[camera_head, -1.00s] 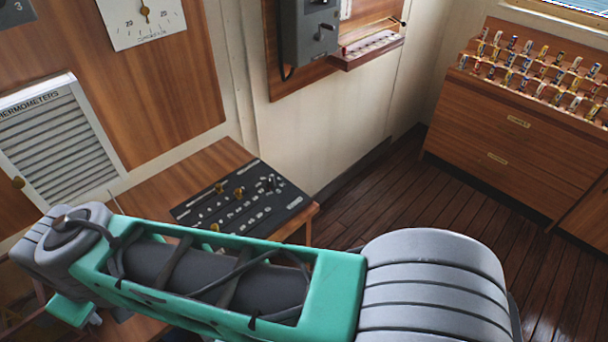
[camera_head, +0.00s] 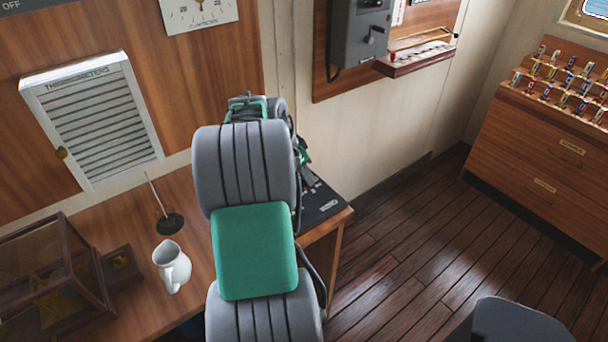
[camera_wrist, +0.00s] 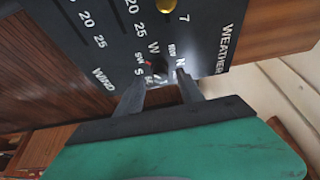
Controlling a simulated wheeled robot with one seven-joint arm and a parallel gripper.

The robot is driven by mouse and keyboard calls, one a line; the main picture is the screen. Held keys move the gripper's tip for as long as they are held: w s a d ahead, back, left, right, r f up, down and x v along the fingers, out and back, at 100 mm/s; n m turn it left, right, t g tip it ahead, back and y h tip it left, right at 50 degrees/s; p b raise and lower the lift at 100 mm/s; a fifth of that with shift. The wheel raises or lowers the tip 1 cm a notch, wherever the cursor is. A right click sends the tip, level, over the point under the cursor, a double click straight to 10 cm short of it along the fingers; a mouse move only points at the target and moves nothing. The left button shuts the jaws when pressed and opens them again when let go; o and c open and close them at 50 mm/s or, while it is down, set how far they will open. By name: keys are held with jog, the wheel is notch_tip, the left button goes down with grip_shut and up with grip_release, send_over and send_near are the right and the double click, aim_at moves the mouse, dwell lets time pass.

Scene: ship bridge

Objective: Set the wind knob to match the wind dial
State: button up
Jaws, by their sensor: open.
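The black control panel (camera_wrist: 125,35) fills the top of the wrist view, lettered WIND and WEATHER. It shows in the head view too (camera_head: 325,206), mostly behind my arm. My gripper (camera_wrist: 161,74) is open, its two dark fingers pointing at the panel. Between the fingertips lies a small patch with a red mark (camera_wrist: 149,64), ringed by the letters S, SW, W, NW and N. It appears to be the wind knob, but its shape and pointer are too small to read. I cannot make out a wind dial. My fingers are hidden in the head view.
A brass knob (camera_wrist: 167,5) sits on the panel at the top edge of the wrist view. A white jug (camera_head: 172,267), a thin rod on a dark base (camera_head: 168,222) and a glass-sided case (camera_head: 50,280) stand on the desk. A clinometer (camera_head: 200,12) hangs above.

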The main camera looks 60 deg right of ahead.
jog(key=shift+x, duration=0.8)
jog(key=shift+c, duration=0.4)
grip_shut()
